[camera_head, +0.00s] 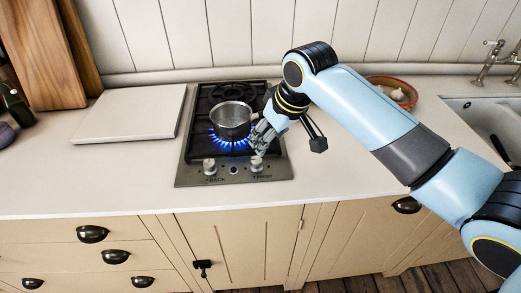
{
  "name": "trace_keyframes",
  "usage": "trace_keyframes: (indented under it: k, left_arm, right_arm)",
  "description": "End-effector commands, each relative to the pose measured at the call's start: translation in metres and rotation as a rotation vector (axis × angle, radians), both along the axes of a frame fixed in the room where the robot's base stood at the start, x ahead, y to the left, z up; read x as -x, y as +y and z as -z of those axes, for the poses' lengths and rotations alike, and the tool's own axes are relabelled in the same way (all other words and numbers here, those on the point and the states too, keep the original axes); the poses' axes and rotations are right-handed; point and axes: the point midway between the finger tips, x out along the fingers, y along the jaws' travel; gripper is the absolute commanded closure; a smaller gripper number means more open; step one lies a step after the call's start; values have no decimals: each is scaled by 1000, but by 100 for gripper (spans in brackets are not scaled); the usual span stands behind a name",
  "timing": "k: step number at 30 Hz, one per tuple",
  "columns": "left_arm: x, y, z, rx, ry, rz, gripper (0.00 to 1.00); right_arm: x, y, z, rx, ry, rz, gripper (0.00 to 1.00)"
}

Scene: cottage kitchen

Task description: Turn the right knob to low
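The right knob (256,164) is a pale knob at the front right of the small gas hob (184,178), above a label that seems to read FRONT. The pointer direction is too small to read. My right gripper (260,150) reaches down from the right, with its fingertips just behind or at the top of this knob. I cannot tell whether they touch it, or whether the fingers are open or shut. Blue flames (220,143) burn below a steel pot (232,115) on the front burner. My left gripper is not in view.
The left knob (210,167) sits beside a BACK label. A white board (130,112) lies left of the hob, with wooden boards (40,50) behind. A bowl of garlic (397,92) stands at the back right, near the sink (490,120). The front counter strip is clear.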

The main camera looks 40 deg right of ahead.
Motion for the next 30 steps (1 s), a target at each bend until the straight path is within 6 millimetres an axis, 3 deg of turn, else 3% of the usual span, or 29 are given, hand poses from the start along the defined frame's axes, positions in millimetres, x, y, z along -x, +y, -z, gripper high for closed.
trace_keyframes:
  k: [15, 21, 30]
  left_arm:
    - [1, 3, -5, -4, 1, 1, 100]
    - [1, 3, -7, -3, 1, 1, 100]
    - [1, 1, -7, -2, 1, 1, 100]
  right_arm:
    - [-33, 3, 82, -2, 4, 1, 47]
    - [-39, 4, 96, -1, 3, 0, 47]
    - [-39, 4, 98, -1, 2, 0, 47]
